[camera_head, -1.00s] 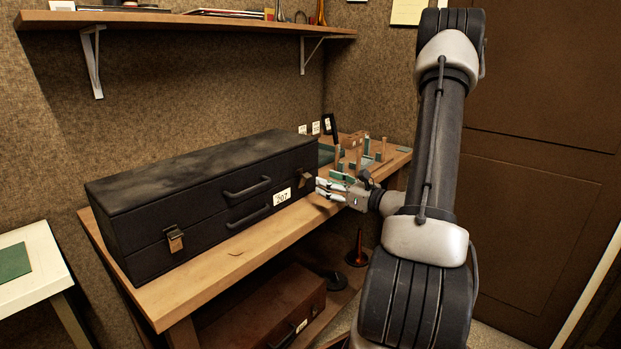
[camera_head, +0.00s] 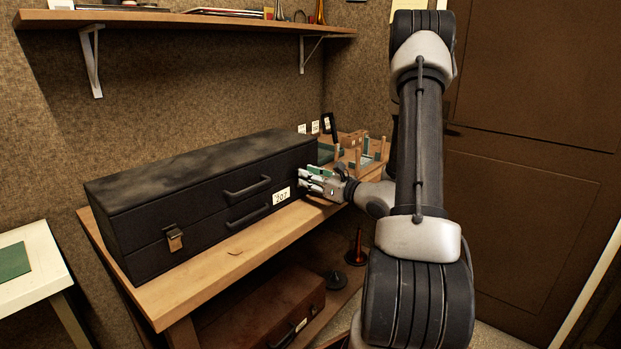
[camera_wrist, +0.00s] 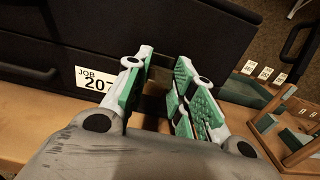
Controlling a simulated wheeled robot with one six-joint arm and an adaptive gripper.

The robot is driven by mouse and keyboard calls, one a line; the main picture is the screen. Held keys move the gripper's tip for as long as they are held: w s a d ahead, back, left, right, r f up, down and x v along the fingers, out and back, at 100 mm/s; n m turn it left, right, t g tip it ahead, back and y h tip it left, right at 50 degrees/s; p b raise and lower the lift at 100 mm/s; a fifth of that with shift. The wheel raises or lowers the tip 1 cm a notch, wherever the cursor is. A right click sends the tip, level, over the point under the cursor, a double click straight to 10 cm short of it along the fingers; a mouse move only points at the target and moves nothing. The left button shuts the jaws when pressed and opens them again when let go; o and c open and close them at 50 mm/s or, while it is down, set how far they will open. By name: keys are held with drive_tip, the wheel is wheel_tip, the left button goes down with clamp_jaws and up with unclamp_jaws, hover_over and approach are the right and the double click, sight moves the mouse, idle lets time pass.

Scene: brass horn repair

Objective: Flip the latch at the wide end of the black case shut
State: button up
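The black case (camera_head: 200,190) lies on the wooden bench with its lid down. Its front has two handles, a white "JOB 207" tag (camera_head: 281,196) and a brass latch (camera_head: 174,238) near the left end. The right-end latch is hidden behind my gripper (camera_head: 304,178) in the head view. I cannot tell which end is the wide one. In the wrist view my gripper (camera_wrist: 163,66) is open, its green and white fingers apart, tips close to the case front just right of the tag (camera_wrist: 97,80). Contact is unclear.
The wooden bench (camera_head: 205,283) has a small rack with pegs (camera_head: 362,160) right of the case. A shelf (camera_head: 190,24) hangs above. A brown case (camera_head: 265,308) lies below the bench. A white table (camera_head: 45,262) stands at left.

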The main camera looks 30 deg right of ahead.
drive_tip(key=shift+w+a+r+g, duration=0.15)
drive_tip(key=shift+w+r+g, duration=0.15)
drive_tip(key=shift+g, duration=0.3)
drive_tip(key=shift+c, duration=0.5)
drive_tip(key=shift+w+r+g+h, duration=0.2)
drive_tip(key=shift+g+h, duration=0.3)
drive_tip(key=shift+g, duration=0.4)
drive_tip(key=shift+f, duration=0.1)
drive_tip(key=o, duration=1)
drive_tip(key=v, duration=1.2)
drive_tip(key=shift+a+f, duration=0.1)
